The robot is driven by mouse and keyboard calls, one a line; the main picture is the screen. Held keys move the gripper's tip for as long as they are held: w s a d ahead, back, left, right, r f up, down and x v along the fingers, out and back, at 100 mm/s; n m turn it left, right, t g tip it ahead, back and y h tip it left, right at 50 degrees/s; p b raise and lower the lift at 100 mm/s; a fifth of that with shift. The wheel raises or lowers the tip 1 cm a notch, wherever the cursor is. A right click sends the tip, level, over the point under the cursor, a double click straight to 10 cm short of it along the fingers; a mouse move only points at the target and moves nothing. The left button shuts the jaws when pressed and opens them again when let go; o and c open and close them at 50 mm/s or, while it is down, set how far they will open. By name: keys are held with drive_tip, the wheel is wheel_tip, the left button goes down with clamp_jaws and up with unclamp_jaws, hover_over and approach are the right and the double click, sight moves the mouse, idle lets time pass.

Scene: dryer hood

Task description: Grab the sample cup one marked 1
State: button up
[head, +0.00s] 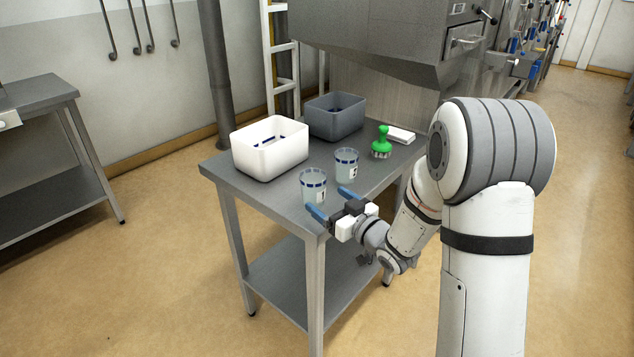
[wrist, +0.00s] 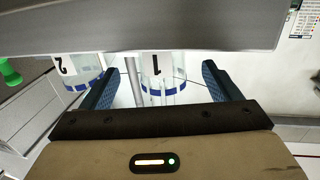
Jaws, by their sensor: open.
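Sample cup one (head: 313,187), clear with a blue band, stands upright on the steel table near its front edge. In the wrist view, which is upside down, its mark 1 shows on the cup (wrist: 158,68). A similar cup marked 2 (head: 346,164) stands beside it and also shows at left in the wrist view (wrist: 78,70). My gripper (head: 328,200) is open at the table's front edge, its blue fingers pointing at cup one. In the wrist view the cup appears between the fingertips of my gripper (wrist: 160,72), with no visible contact.
A white bin (head: 270,158) and a grey bin (head: 334,122) stand behind the cups on the table (head: 245,187). A steel hood (head: 380,38) rises behind.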

sight(313, 186)
drive_tip(key=x, duration=0.4)
drive_tip(key=r+x, duration=0.1)
drive_tip(key=x, duration=0.1)
drive_tip(key=shift+w+a, duration=0.25)
drive_tip(key=shift+a, duration=0.05)
drive_tip(key=shift+c, duration=0.4)
drive_tip(key=c, duration=1)
drive_tip(key=shift+r, duration=0.1)
